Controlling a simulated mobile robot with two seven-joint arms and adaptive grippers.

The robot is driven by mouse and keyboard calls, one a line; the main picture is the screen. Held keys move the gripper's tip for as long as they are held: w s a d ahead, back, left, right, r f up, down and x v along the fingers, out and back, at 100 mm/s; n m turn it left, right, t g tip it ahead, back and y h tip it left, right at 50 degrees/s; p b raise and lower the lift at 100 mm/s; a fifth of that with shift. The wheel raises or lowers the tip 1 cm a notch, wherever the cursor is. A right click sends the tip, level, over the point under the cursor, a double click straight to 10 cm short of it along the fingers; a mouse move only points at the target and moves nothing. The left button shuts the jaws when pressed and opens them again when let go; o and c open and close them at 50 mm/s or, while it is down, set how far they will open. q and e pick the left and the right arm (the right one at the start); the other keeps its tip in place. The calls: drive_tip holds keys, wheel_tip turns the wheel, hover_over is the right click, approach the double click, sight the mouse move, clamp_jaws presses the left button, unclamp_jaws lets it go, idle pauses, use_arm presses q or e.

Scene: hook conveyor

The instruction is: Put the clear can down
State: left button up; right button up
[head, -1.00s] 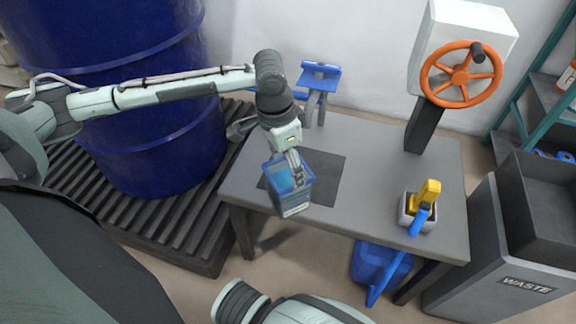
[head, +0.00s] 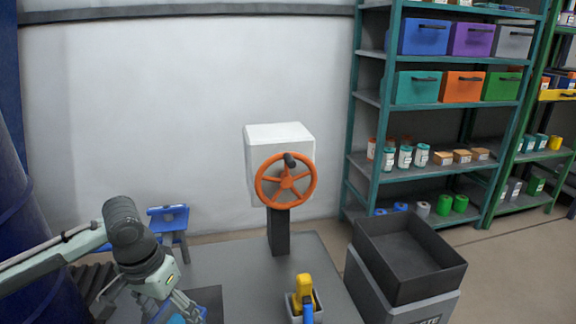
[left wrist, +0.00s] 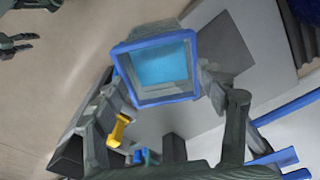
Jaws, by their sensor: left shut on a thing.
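The clear can is a see-through square container with a blue rim and blue inside. In the left wrist view, the can (left wrist: 158,97) sits between the fingers of my left gripper (left wrist: 165,90), which is shut on it. In the head view my left gripper (head: 177,303) is at the bottom left, by the dark square mat (head: 212,301) on the grey table (head: 240,262). Only a bit of the can's blue shows there, and its base is cut off. I cannot tell whether it touches the table. Dark finger-like parts, possibly my right gripper (left wrist: 17,43), show at the left wrist view's upper left.
An orange handwheel (head: 286,181) on a post stands at the table's back. A yellow-handled tool (head: 304,290) stands in a small holder. A waste bin (head: 400,292) with a dark tray (head: 408,258) is at the right. A blue stand (head: 168,219) is behind my left gripper.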

use_arm(q)
drive_tip(key=w+d+r+n, duration=0.1)
drive_tip(key=d+r+n, duration=0.2)
drive_tip(key=r, duration=0.3)
drive_tip(key=shift+w+d+y, duration=0.3)
drive_tip(key=shift+w+d, duration=0.05)
